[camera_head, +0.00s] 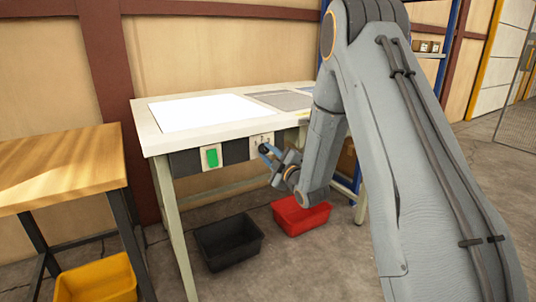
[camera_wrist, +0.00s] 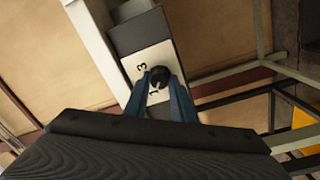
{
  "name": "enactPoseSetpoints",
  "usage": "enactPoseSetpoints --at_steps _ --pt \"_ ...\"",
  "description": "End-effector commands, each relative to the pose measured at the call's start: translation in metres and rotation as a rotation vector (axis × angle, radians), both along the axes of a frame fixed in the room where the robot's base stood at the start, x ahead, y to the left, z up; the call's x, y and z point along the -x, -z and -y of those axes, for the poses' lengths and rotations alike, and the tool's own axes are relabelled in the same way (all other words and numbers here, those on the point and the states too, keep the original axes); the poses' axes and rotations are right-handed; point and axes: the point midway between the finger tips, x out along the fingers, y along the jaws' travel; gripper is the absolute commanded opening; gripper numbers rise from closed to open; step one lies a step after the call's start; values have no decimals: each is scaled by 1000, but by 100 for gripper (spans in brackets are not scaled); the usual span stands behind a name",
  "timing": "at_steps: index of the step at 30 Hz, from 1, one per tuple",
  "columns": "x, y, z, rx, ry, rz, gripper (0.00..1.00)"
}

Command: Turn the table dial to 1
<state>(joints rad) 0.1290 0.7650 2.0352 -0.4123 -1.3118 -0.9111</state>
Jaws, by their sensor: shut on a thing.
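The table dial is a dark round knob (camera_wrist: 158,74) on a pale plate (camera_wrist: 148,55) marked with numerals; a 3 and a 1 can be read. In the head view the plate (camera_head: 258,138) sits on the front apron of the white-topped table (camera_head: 150,135), right of a green switch (camera_head: 212,158). My gripper (camera_head: 267,151) reaches the plate from the front right. In the wrist view its blue fingers (camera_wrist: 160,80) lie on both sides of the knob, shut on it. The fingers hide part of the plate, and I cannot tell which number the knob points to.
A black bin (camera_head: 228,243) and a red bin (camera_head: 300,216) stand on the floor below the table. A wooden bench (camera_head: 60,165) with a yellow bin (camera_head: 98,282) under it is at the left. My arm fills the right side of the head view.

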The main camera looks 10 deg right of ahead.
Motion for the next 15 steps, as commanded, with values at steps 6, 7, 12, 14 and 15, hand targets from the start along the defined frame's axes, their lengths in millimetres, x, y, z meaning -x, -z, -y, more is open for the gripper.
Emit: enactPoseSetpoints --at_steps 6,7,12,14,15 --pt "0 0 1 0 1 0 38" --pt "0 0 1 0 1 0 42" --pt "0 0 0 -1 1 -1 42" --pt "0 0 0 -1 1 -1 42" --pt "0 0 0 -1 1 -1 42"
